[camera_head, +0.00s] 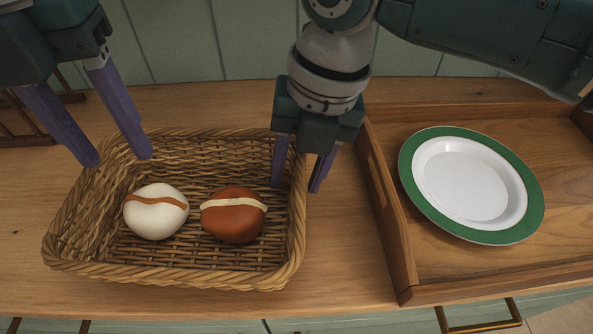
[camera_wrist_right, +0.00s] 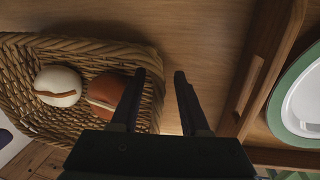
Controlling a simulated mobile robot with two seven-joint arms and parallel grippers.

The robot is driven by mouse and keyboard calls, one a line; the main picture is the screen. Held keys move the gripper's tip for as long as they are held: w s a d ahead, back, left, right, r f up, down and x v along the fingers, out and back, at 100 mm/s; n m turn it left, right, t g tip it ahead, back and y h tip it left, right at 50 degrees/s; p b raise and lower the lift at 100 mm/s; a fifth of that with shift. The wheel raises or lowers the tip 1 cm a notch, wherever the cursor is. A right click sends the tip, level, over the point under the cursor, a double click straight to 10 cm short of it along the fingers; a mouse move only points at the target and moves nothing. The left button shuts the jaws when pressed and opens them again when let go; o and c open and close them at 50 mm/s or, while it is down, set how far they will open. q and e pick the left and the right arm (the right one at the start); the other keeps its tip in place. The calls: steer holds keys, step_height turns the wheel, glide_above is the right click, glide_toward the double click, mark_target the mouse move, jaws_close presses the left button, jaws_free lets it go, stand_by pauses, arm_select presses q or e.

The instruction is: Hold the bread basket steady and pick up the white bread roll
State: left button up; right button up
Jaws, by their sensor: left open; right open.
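The wicker bread basket (camera_head: 170,267) stands on the wooden counter and also shows in the right wrist view (camera_wrist_right: 75,44). In it lie a white bread roll (camera_head: 156,211) with a brown stripe, on the left, and a brown roll (camera_head: 234,215) with a cream stripe, on the right. My left gripper (camera_head: 120,160) is open and empty above the basket's back left corner, behind the white roll. My right gripper (camera_head: 298,188) is open at the basket's right wall, one finger on the inner side and one on the outer side. I cannot tell whether they touch the rim.
A wooden tray (camera_head: 383,200) with a green-rimmed white plate (camera_head: 470,185) is to the right of the basket, with a narrow gap of counter between. A dark wooden rack (camera_head: 20,125) is at the back left. The counter's front edge is close below the basket.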

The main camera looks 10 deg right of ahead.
steer(key=shift+a+f, duration=0.1)
steer(key=shift+f, duration=0.4)
jaws_close()
stand_by(1.7)
